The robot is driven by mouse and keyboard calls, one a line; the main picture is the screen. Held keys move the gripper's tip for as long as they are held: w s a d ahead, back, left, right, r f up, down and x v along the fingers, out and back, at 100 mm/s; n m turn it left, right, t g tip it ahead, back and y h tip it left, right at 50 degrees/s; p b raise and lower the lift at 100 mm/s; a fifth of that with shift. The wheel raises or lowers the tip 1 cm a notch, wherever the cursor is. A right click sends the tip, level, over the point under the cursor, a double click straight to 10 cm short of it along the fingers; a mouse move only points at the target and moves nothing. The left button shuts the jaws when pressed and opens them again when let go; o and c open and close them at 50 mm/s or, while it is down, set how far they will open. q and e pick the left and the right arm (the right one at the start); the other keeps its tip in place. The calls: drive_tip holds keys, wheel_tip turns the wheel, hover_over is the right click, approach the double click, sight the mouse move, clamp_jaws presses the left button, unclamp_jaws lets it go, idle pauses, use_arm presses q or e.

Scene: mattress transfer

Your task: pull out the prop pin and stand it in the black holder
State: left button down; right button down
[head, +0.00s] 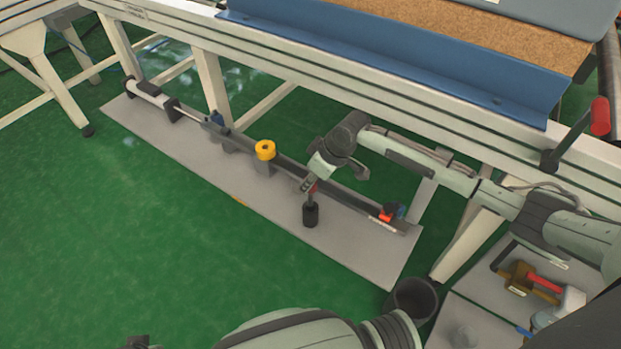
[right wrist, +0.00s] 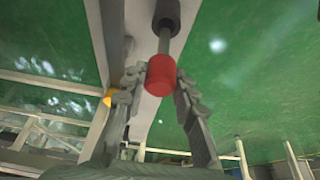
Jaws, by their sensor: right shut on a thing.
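The prop pin has a red head (right wrist: 161,74) and a grey shaft (right wrist: 164,42). My right gripper (head: 309,187) is shut on the red head, with one finger on each side in the right wrist view (right wrist: 160,85). The black holder (head: 310,215) stands on the grey board below the gripper; it also shows in the right wrist view (right wrist: 167,14). The pin looks about upright over the holder, its lower end at the holder's top. I cannot tell how deep it sits. My left arm shows at the bottom of the head view; its jaws cannot be made out.
A long dark rail with a yellow knob (head: 265,150) and an orange-red part (head: 386,214) lies along the grey board (head: 270,232), behind the holder. The bed frame (head: 330,85) overhangs at the back. A dark bin (head: 413,300) stands at the right. Green floor is clear at left.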

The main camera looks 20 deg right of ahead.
sight(311, 204)
drive_tip(key=shift+r, duration=0.1)
idle(0.6)
drive_tip(key=shift+p, duration=0.5)
idle(0.4)
drive_tip(key=shift+p, duration=0.45)
idle(0.5)
drive_tip(key=shift+f+b, duration=1.65)
drive_tip(key=shift+f, duration=2.1)
drive_tip(key=c, duration=1.1)
unclamp_jaws()
drive_tip(key=shift+c, duration=0.2)
